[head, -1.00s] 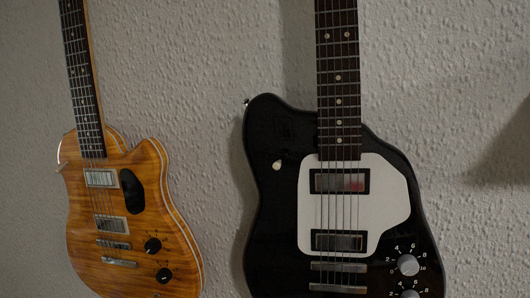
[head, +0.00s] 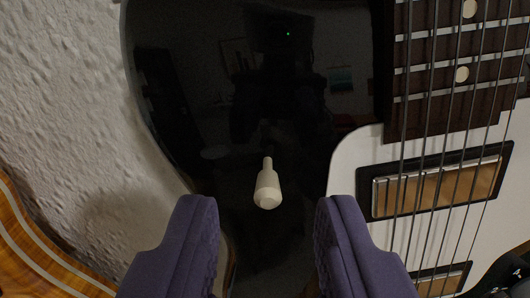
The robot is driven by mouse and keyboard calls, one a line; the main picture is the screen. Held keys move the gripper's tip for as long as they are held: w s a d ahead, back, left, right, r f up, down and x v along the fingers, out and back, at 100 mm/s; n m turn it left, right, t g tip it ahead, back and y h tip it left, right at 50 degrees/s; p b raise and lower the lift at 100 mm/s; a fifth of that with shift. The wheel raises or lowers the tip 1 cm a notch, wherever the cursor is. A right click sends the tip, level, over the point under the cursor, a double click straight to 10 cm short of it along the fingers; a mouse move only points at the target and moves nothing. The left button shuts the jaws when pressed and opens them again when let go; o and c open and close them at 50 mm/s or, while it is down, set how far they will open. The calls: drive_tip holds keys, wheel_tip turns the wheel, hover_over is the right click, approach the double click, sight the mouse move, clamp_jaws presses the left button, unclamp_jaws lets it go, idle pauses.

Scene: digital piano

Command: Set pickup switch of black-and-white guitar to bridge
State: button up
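The black-and-white guitar (head: 310,90) fills most of the view, its glossy black body in the middle and its white plate at right. Its pickup switch (head: 268,185) is a small cream lever on the black part, its thicker tip pointing toward the bottom of the picture. My gripper (head: 265,205) is open, with a purple finger on each side of the switch. Both fingers stand clear of the switch, with a gap on either side. Nothing is held.
The strings and fretted neck (head: 455,70) run down the right side. The upper pickup (head: 435,183) sits on the white plate right of my right finger. The textured wall (head: 60,100) is at left. An edge of the orange guitar (head: 35,250) shows at lower left.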

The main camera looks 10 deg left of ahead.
drive_tip(key=shift+w, duration=0.9)
clamp_jaws()
drive_tip(key=f+t+b, duration=0.1)
drive_tip(key=t+b, duration=0.1)
drive_tip(key=b, duration=0.5)
drive_tip(key=t+b, duration=0.2)
drive_tip(key=b, duration=0.6)
drive_tip(key=shift+w+f, duration=0.1)
drive_tip(key=shift+f, duration=0.3)
